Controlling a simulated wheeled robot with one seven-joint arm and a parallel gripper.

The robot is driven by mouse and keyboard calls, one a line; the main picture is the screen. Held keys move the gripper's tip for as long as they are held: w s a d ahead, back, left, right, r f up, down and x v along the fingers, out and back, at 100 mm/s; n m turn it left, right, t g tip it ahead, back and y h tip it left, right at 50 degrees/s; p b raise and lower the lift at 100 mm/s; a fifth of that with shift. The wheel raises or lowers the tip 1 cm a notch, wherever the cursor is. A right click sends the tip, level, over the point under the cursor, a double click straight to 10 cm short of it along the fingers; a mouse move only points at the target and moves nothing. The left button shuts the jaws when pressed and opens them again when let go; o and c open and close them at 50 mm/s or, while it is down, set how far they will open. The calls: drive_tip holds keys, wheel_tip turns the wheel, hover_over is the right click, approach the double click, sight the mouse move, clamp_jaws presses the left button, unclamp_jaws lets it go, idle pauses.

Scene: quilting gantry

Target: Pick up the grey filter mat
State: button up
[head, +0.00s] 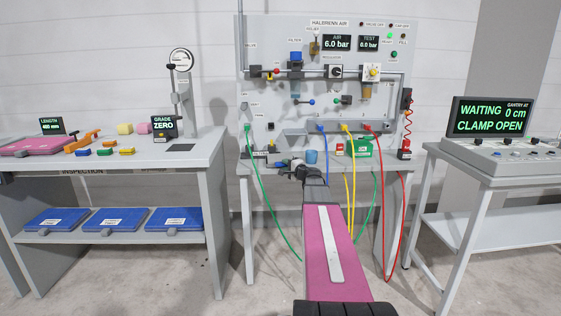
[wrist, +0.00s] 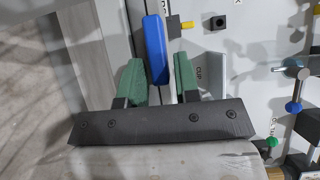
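I cannot make out a grey filter mat for certain in either view. My gripper (wrist: 158,72) shows two green fingers standing apart, with a gap between them. A narrow blue piece (wrist: 155,45) shows in and beyond that gap; light grey shows on both sides of it, and I cannot tell its distance. In the head view my gripper (head: 285,163) is small and dark, low over the bench in front of the air panel (head: 250,95). My own arm hides part of the bench front.
A blue cup (head: 311,157) and a green box (head: 360,147) stand right of my gripper. Coloured hoses hang in front of the panel bench (head: 262,168). The inspection table (head: 190,150) is at left, with blue trays (head: 118,220) below. A gantry console (head: 500,155) stands at right.

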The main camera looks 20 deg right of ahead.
clamp_jaws()
drive_tip(key=shift+r, duration=0.15)
